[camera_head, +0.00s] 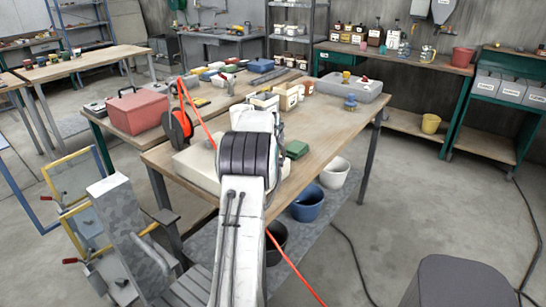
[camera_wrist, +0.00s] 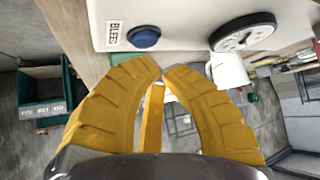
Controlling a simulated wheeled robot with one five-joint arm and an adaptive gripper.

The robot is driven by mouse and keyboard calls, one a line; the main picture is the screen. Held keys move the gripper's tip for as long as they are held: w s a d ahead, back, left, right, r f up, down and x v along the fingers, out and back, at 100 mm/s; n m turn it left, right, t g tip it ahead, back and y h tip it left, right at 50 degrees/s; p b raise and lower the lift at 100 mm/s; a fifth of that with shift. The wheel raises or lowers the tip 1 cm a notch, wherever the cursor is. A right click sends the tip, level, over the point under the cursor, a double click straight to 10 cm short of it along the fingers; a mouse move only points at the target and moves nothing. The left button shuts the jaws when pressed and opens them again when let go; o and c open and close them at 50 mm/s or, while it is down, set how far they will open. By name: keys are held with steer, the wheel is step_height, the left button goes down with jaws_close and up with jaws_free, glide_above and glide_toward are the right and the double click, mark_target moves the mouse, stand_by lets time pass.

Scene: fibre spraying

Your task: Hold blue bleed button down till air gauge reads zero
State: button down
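In the wrist view, a round blue button (camera_wrist: 145,36) sits on a white panel (camera_wrist: 185,14) beside a small label reading BLEED (camera_wrist: 114,34). A round white gauge (camera_wrist: 243,32) with a black rim is to its right; its reading is too small to tell. My gripper (camera_wrist: 163,70) has yellow ribbed fingers with tips together and nothing visible between them. The tips are just below the button in the picture, and I see no contact. In the head view, a white box (camera_head: 196,166) stands on the bench; my arm hides my gripper and the box's front.
The wooden bench (camera_head: 345,118) holds a grey case (camera_head: 362,92), small tubs (camera_head: 288,97) and a green block (camera_head: 297,149). A red toolbox (camera_head: 138,110) and an orange-black reel (camera_head: 179,130) are to the left. Buckets (camera_head: 308,203) stand below. A red hose (camera_head: 298,275) runs past my arm.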

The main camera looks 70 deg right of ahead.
steer(key=shift+r, duration=0.1)
steer(key=shift+r+p, duration=1.9)
steer(key=shift+r, duration=0.5)
